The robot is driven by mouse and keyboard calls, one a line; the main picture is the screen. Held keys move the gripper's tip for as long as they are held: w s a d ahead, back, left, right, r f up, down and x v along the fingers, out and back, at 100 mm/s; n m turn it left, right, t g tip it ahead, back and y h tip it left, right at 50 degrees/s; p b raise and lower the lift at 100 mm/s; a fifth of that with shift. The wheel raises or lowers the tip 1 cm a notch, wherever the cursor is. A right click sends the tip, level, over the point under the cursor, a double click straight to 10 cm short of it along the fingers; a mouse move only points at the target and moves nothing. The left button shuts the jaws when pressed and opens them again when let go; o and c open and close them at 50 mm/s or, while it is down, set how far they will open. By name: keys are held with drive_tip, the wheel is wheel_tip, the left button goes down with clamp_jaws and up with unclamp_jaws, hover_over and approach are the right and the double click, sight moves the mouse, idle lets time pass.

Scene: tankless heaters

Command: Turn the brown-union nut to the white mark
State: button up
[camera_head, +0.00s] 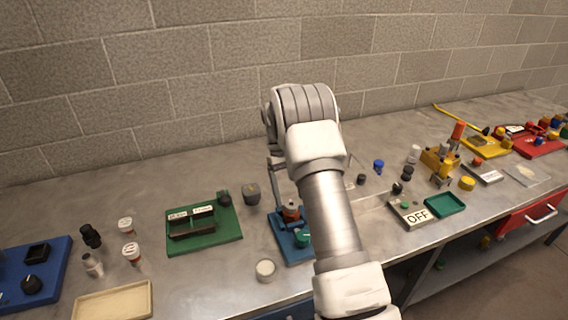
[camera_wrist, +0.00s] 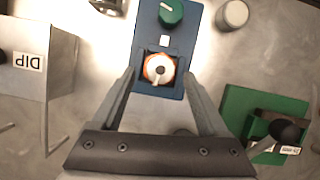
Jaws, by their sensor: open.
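The brown-orange union nut (camera_wrist: 150,66) sits upright on the blue board (camera_wrist: 180,40) in the wrist view, with a grey round centre and a pale bar pointing toward the bottom of the picture. A small white square (camera_wrist: 164,40) lies on the board between the nut and a green knob (camera_wrist: 171,13). My gripper (camera_wrist: 159,76) is open, its fingers to the left and right of the nut with gaps on both sides; their height above it is hard to tell. In the head view the nut (camera_head: 291,210) shows beside my arm, which hides part of the board (camera_head: 295,254).
A green board (camera_head: 228,236) with a dark holder stands left of the blue board. A round white-topped cup (camera_head: 265,270) stands in front, and a dark pot (camera_head: 251,193) behind left. An OFF-labelled block (camera_head: 408,212) and a teal tray (camera_head: 445,205) lie to the right.

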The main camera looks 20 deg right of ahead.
drive_tip(key=p+v, duration=0.1)
drive_tip(key=v, duration=1.4)
drive_tip(key=shift+r, duration=0.2)
drive_tip(key=shift+w+a, duration=0.1)
drive_tip(key=shift+w, duration=0.05)
drive_tip(key=s+a+r+t, duration=0.3)
drive_tip(key=s+r, duration=0.4)
drive_tip(key=r, duration=0.2)
drive_tip(key=s+a+r+t, duration=0.2)
drive_tip(key=s+r, duration=0.5)
drive_tip(key=r, duration=0.1)
drive_tip(key=s+a+f+t, duration=0.2)
drive_tip(key=s+f, duration=0.1)
drive_tip(key=s, duration=0.7)
drive_tip(key=s+a+f+m+t, duration=0.1)
drive_tip(key=s+a+f+t, duration=0.1)
drive_tip(key=s, duration=0.9)
drive_tip(key=shift+s+a+f+t, duration=0.3)
drive_tip(key=shift+f+t, duration=0.2)
drive_tip(key=shift+f, duration=0.05)
drive_tip(key=shift+w, duration=0.1)
